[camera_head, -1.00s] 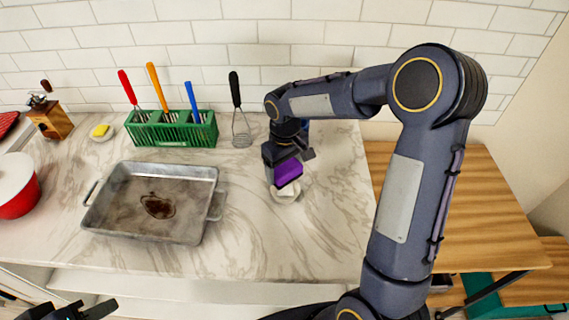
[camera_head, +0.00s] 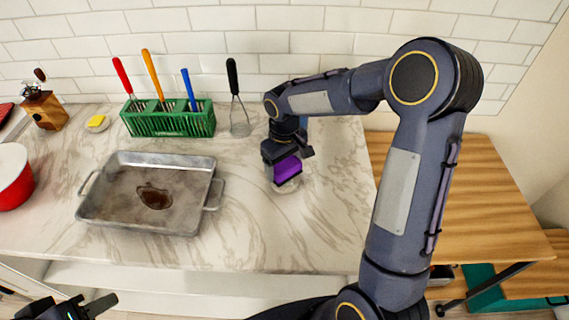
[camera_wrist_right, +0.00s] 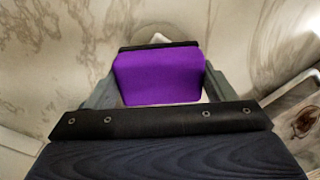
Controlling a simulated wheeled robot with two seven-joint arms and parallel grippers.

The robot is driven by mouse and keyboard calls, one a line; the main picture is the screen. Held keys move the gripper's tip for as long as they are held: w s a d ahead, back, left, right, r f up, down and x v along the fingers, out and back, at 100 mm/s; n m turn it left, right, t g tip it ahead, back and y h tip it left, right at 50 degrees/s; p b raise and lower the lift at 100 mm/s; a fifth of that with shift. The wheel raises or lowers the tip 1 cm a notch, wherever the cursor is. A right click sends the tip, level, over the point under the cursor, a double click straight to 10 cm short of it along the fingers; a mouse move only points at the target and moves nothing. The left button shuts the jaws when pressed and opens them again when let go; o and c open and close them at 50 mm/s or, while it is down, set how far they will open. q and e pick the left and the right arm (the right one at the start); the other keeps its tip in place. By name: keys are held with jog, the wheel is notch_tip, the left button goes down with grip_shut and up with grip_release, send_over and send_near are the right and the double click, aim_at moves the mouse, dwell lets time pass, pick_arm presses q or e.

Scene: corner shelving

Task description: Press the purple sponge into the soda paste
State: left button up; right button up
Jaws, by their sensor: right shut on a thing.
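My right gripper (camera_head: 284,160) is shut on the purple sponge (camera_head: 287,170) above the right part of the marble counter. The sponge also fills the middle of the right wrist view (camera_wrist_right: 158,77), between the two fingers. Directly beneath the sponge is a small pale dish (camera_head: 288,186), mostly hidden by it. My left gripper (camera_head: 88,307) is only partly in view at the bottom left, away from the counter items.
A grey roasting pan (camera_head: 120,214) with a dark brown stain stands left of the dish. Behind it is a green utensil rack (camera_head: 170,122) with coloured handles.

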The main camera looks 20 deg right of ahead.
aim_at(285, 164)
jog(key=shift+f+b, duration=0.5)
jog(key=shift+f, duration=0.1)
dwell(1.4)
jog(key=shift+r, duration=0.1)
jog(key=shift+r+p, duration=2.6)
jog(key=shift+r, duration=0.9)
